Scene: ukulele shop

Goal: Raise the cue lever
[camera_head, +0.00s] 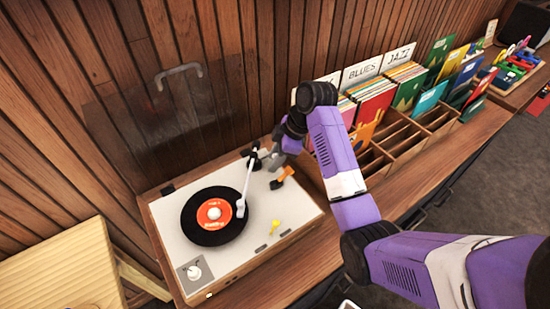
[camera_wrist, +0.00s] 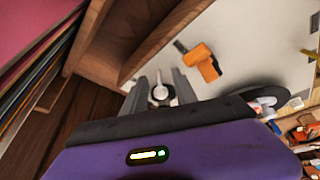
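The record player (camera_head: 165,235) lies on the counter with a black record (camera_head: 190,215) on it. Its white tonearm (camera_head: 247,182) reaches over the record. An orange lever with a dark stem (camera_head: 286,174) sits right of the tonearm base, and a yellow lever (camera_head: 274,226) nearer the front; I cannot tell which is the cue lever. The orange lever also shows in the wrist view (camera_wrist: 203,62). My gripper (camera_wrist: 160,84) is open beside it, fingers apart around a small pale round part I cannot identify. In the head view my gripper (camera_head: 270,158) is by the tonearm base, partly hidden by the wrist.
A knob (camera_head: 194,271) sits at the player's front left corner. A clear raised lid with a grey handle (camera_head: 179,72) stands behind. A wooden record rack (camera_head: 408,138) with several sleeves stands close on the right. A wooden stool or table (camera_head: 70,268) is at the left.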

